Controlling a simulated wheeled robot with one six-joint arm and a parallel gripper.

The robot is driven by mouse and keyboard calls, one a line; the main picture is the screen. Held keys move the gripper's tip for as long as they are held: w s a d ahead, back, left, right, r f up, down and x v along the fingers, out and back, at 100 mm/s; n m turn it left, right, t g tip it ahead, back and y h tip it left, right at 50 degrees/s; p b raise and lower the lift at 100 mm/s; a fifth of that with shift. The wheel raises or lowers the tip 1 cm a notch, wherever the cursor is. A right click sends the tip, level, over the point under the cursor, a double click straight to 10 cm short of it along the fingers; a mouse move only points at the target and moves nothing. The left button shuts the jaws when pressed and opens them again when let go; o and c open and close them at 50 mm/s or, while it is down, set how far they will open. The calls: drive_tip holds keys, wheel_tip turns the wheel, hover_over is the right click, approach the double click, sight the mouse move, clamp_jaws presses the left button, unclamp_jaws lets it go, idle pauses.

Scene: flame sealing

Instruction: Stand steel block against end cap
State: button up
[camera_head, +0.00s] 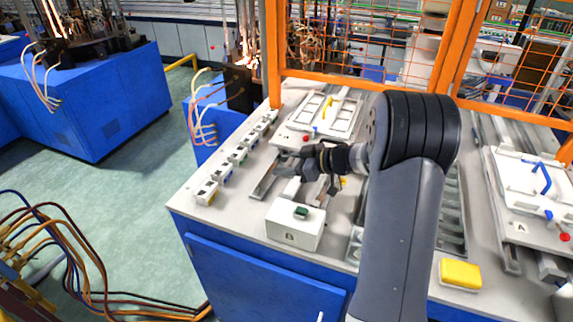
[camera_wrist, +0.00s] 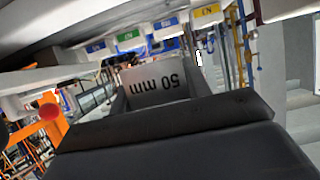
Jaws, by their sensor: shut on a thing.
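My gripper (camera_head: 284,168) is over the left part of the bench, fingers pointing left. In the wrist view a grey steel block (camera_wrist: 155,84) marked "50 mm" sits between the two fingers, and the gripper is shut on it. Its lettering appears upside down there. In the head view the block is too small and covered to make out clearly. A grey metal channel (camera_head: 265,182) lies on the bench just below and left of the fingertips. I cannot tell which part is the end cap, or whether the block touches anything.
A row of small white boxes with coloured labels (camera_head: 208,192) runs along the bench's left edge. A white box (camera_head: 295,224) with a green top piece stands in front of the gripper. A white fixture (camera_head: 322,112) lies behind. A yellow block (camera_head: 460,273) is at front right.

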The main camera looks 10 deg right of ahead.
sight(287, 187)
drive_tip(key=shift+f+b, duration=1.5)
drive_tip(key=shift+b, duration=0.2)
drive_tip(key=shift+f+b, duration=0.3)
drive_tip(key=shift+f, duration=0.8)
drive_tip(key=shift+s+f, duration=0.2)
drive_tip(key=shift+f, duration=0.3)
drive_tip(key=o, duration=1.4)
drive_tip(key=shift+c, duration=0.2)
drive_tip(key=shift+f, duration=0.1)
drive_tip(key=shift+d, duration=0.1)
drive_tip(key=v, duration=0.7)
drive_tip(key=r+v, duration=0.1)
drive_tip(key=v, duration=0.3)
drive_tip(key=shift+w, duration=0.15)
